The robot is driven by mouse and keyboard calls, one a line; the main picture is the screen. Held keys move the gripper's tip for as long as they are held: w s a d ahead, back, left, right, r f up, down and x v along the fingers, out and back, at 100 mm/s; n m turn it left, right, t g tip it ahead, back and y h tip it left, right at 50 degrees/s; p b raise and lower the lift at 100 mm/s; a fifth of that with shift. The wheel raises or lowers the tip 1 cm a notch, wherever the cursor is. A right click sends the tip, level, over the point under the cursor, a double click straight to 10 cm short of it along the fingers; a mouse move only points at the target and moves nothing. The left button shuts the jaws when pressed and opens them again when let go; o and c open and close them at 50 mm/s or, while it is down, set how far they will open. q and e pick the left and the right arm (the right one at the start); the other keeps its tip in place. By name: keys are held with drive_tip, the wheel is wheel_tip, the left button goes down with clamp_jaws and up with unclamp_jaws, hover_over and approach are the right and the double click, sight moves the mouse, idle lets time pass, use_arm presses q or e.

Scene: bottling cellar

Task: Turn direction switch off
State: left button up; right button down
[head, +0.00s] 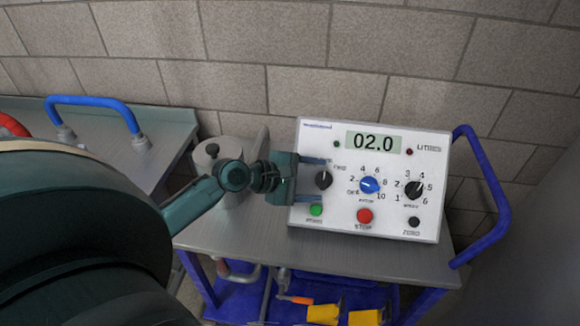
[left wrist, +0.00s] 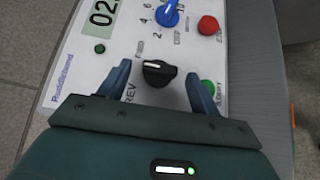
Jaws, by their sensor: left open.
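The direction switch (head: 323,180) is a black knob at the left of a white control panel (head: 390,222). It also shows in the left wrist view (left wrist: 159,73), with FWD and REV lettering beside it. Its white mark lies toward the left there, and I cannot tell for certain which position it stands at. My left gripper (head: 318,180) is open at the panel, one finger on either side of the knob. In the left wrist view the fingers (left wrist: 158,78) stand apart from the knob, with gaps on both sides. My right gripper is not in view.
The panel has a display (head: 373,142) reading 02.0, a blue knob (head: 369,185), another black knob (head: 414,190), a green button (head: 316,210) and a red button (head: 364,216). It stands on a grey cart top (head: 330,256) with blue handles. A grey cylinder (head: 232,190) stands left.

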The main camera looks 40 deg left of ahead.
use_arm(q)
drive_tip(key=v, duration=1.2)
drive_tip(key=shift+b, duration=0.4)
drive_tip(key=s+d+f+m+g+y, duration=0.4)
drive_tip(key=s+d+f+m, duration=0.2)
drive_tip(key=s+m, duration=0.3)
drive_tip(key=s+d+f+m+g+y, duration=0.3)
drive_tip(key=s+d+f+m, duration=0.25)
drive_tip(key=m, duration=0.55)
drive_tip(key=w+d+f+t+h, duration=0.1)
drive_tip(key=w+d+f+t, duration=0.1)
drive_tip(key=f+t, duration=0.1)
drive_tip(key=w+d+f+m+t+h, duration=0.1)
drive_tip(key=w+d+f+t, duration=0.2)
drive_tip(key=f, duration=0.3)
drive_tip(key=shift+d+h, duration=0.25)
drive_tip(key=shift+h, duration=0.05)
